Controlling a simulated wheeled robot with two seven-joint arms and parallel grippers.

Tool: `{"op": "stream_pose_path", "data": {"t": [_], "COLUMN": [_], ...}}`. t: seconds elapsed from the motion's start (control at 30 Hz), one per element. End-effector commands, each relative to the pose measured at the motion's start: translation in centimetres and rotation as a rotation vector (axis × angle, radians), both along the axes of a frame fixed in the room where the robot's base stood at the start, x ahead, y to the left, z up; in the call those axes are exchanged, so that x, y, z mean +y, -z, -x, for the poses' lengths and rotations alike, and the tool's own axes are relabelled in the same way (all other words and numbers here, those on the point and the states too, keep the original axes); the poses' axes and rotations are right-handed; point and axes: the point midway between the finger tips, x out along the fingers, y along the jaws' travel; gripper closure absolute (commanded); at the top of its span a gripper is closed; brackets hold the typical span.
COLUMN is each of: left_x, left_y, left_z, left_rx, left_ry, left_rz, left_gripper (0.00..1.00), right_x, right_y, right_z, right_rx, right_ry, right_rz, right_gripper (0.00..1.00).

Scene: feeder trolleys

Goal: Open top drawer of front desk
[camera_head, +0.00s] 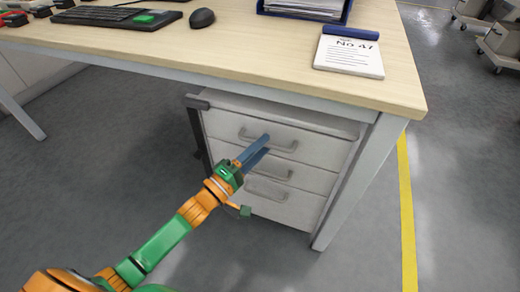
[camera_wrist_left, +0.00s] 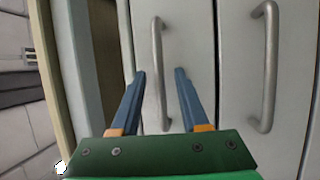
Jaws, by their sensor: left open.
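The front desk (camera_head: 200,45) has a grey drawer unit (camera_head: 287,208) under its right side. The top drawer (camera_head: 325,150) looks shut and has a bar handle (camera_head: 285,147). My left gripper (camera_head: 266,144) is open, with its blue fingers pointing at the drawer fronts and partly covering the handles in the head view. In the left wrist view, the top drawer handle (camera_wrist_left: 158,65) appears between the two open fingers (camera_wrist_left: 162,78). I cannot tell whether they touch it. The handle of the drawer below (camera_wrist_left: 268,65) lies to the right there. My right gripper is not in view.
A keyboard (camera_head: 118,17), a mouse (camera_head: 202,18), a blue paper tray (camera_head: 305,10) and a notepad (camera_head: 349,55) lie on the desk. The desk leg (camera_head: 360,182) stands right of the drawers. The floor in front is clear, with a yellow line (camera_head: 406,215) at right.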

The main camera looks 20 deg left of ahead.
Motion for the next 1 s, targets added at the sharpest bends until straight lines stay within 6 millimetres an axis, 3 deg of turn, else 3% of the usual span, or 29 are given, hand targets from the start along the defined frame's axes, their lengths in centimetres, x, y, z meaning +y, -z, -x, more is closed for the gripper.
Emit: {"op": "stream_pose_path", "data": {"t": [0.1,0.27,0.3,1.0], "left_x": [0.01,0.02,0.02,0.03], "left_y": [0.0,0.02,0.02,0.06], "left_z": [0.02,0.03,0.04,0.05], "left_rx": [0.0,0.0,0.0,0.0], "left_ry": [0.0,0.0,0.0,0.0], "left_rz": [0.0,0.0,0.0,-0.001], "left_gripper": [0.55,0.98,1.0,1.0], "right_x": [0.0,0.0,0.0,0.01], "right_y": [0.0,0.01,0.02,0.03], "right_z": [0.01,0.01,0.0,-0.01], "right_rx": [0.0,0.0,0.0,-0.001], "right_ry": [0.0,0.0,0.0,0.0], "right_rz": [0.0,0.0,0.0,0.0], "right_gripper": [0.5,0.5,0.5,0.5]}}
